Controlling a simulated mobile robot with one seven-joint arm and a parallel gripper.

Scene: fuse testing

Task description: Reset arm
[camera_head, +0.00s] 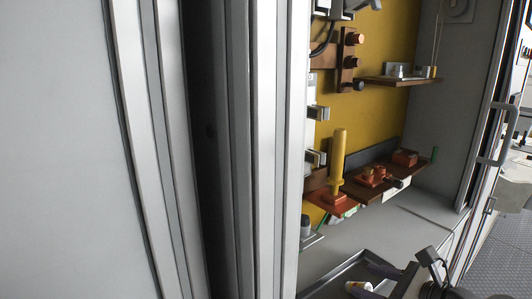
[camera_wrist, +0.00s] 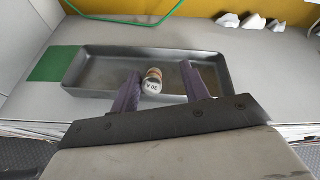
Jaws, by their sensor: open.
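My gripper (camera_wrist: 160,72) is open in the wrist view, with two purple fingers spread apart over a dark grey tray (camera_wrist: 105,52). A small fuse (camera_wrist: 153,82) with a pale end marked like "30 A" and a copper-coloured part lies in the tray. It appears between the fingers, nearer the left one, and is not gripped. The gap between fingers and fuse is hard to judge. In the head view the tray (camera_head: 345,262) shows at the lower right; my arm's pose is mostly out of view.
A green patch (camera_wrist: 57,64) lies left of the tray. White pieces (camera_wrist: 253,21) stand behind it. In the head view, a cabinet with a yellow back panel (camera_head: 382,30) holds a yellow handle (camera_head: 338,155) and red-brown fuse blocks (camera_head: 376,175). Grey cabinet walls (camera_head: 70,150) fill the left.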

